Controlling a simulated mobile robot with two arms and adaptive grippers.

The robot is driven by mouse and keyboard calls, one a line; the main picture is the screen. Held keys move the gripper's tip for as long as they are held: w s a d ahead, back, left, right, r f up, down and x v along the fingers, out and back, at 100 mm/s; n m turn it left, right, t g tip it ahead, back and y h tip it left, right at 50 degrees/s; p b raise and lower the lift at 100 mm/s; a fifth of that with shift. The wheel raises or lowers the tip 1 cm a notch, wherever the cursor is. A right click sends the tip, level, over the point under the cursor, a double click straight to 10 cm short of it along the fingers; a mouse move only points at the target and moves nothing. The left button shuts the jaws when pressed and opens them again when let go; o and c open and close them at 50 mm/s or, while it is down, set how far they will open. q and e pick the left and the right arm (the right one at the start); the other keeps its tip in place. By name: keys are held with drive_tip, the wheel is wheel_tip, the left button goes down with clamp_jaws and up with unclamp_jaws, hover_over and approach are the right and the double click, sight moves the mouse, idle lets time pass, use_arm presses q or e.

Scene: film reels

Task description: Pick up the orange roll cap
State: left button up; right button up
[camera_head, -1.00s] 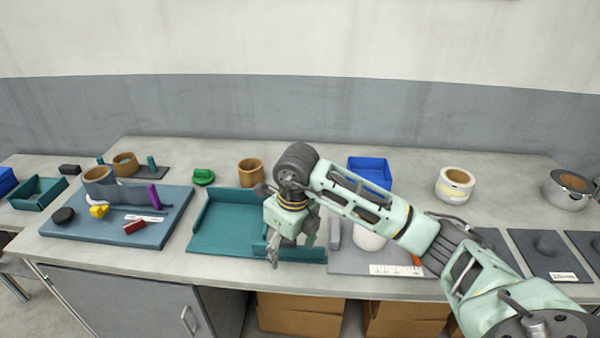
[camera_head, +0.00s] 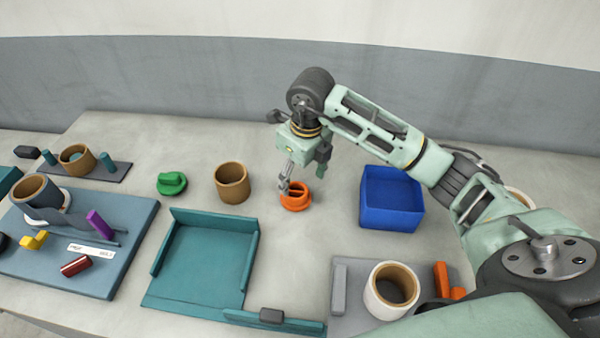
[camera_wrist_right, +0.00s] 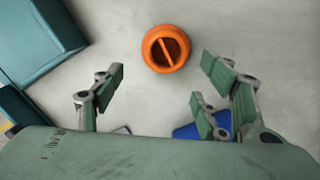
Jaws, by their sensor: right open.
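The orange roll cap (camera_head: 296,197) lies on the grey table, between the brown roll and the blue bin. It is round with a raised bar across its top. In the right wrist view the cap (camera_wrist_right: 166,49) shows whole, ahead of the fingertips and roughly between them. My right gripper (camera_head: 303,180) is open and empty, hanging just above the cap; one finger overlaps the cap's far edge in the head view. In the right wrist view its fingers (camera_wrist_right: 163,80) are spread wide apart. My left gripper is not in view.
A brown roll (camera_head: 232,183) and a green cap (camera_head: 171,184) stand to the left. A blue bin (camera_head: 391,200) is close on the right. A teal tray (camera_head: 200,265) lies in front. A white roll (camera_head: 390,290) stands at the front right. Table behind the cap is clear.

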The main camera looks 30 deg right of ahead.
sight(295, 190)
drive_tip(key=shift+w+f+p, duration=0.15)
drive_tip(key=shift+f+p, duration=0.05)
drive_tip(key=shift+f, duration=0.3)
drive_tip(key=shift+w+f+p, duration=0.15)
drive_tip(key=shift+f, duration=0.7)
drive_tip(key=shift+w+a+f+p, duration=0.1)
drive_tip(key=shift+w+f+p, duration=0.1)
drive_tip(key=shift+f+p, duration=0.35)
drive_tip(key=shift+w+f+p, duration=0.15)
drive_tip(key=shift+f+p, duration=0.25)
drive_tip(key=shift+f, duration=0.1)
drive_tip(key=f, duration=0.2)
drive_tip(key=shift+w+f, duration=0.3)
drive_tip(key=shift+f, duration=0.05)
drive_tip(key=c, duration=0.7)
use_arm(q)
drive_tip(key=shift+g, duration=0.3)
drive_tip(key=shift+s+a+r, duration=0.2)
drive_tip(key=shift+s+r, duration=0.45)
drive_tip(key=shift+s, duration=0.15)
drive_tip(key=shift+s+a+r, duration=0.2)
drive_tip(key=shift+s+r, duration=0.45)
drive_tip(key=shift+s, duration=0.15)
use_arm(e)
drive_tip(key=c, duration=0.5)
drive_tip(key=shift+r, duration=0.1)
